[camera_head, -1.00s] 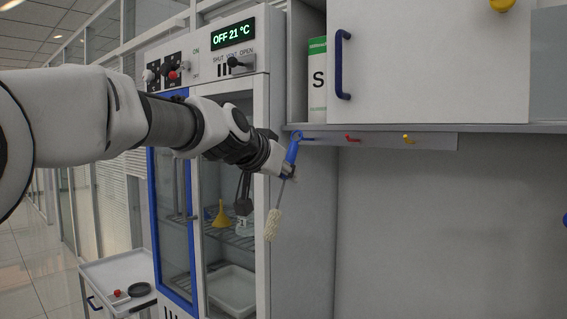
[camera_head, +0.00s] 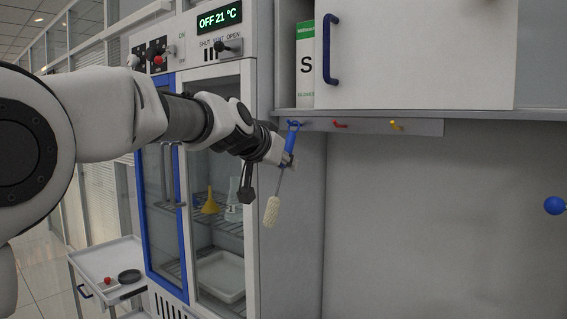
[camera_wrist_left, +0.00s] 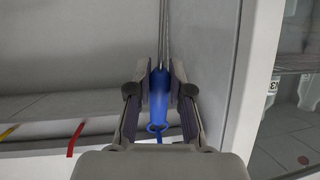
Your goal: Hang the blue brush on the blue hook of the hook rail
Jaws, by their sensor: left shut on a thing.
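The blue brush has a blue handle (camera_head: 290,142) with a loop at its top, a thin shaft and a pale bristle head (camera_head: 271,211) hanging down, slightly tilted. My left gripper (camera_head: 287,161) is shut on it near the lower handle. In the left wrist view the handle (camera_wrist_left: 159,92) lies between both fingers. The hook rail (camera_head: 365,127) runs under the wall cabinet, with a red hook (camera_head: 339,124) and a yellow hook (camera_head: 396,125). The loop overlaps the blue hook's place at the rail's left end; I cannot tell whether the loop is around it. My right gripper is out of view.
A tall glass-doored cabinet (camera_head: 250,160) stands left of the rail, with a yellow funnel (camera_head: 210,203) inside. The wall cabinet (camera_head: 420,55) with a blue handle (camera_head: 329,50) is above the rail. A trolley (camera_head: 105,262) stands low at left. Space below the rail is clear.

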